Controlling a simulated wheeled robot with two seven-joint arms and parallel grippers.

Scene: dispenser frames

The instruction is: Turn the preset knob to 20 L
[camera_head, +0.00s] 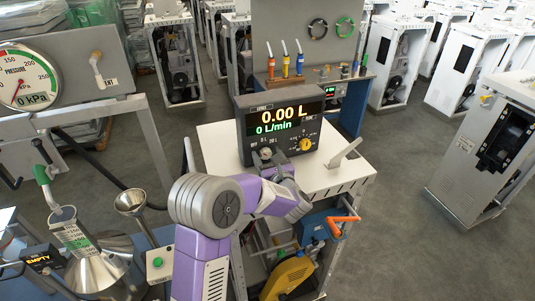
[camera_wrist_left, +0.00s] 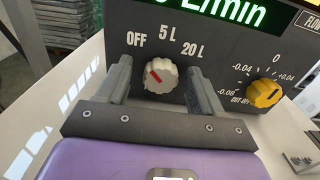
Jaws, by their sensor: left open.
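The preset knob (camera_wrist_left: 160,76) is light grey with a red pointer, on the dark dispenser panel (camera_wrist_left: 235,60). Its pointer is angled up and left, toward the OFF label. The labels OFF, 5 L and 20 L (camera_wrist_left: 193,50) run around it from left to right. My left gripper (camera_wrist_left: 159,70) is open, with one finger on each side of the knob; whether either finger touches it I cannot tell. In the head view the dispenser (camera_head: 250,145) stands on a white cart top, reading 0.00 L and 0 L/min, with my left arm before it. My right gripper is out of view.
A yellow cut-off knob (camera_wrist_left: 264,93) sits right of the preset knob on the same panel. A pale angled lever (camera_head: 345,152) stands at the right of the cart top (camera_head: 325,178).

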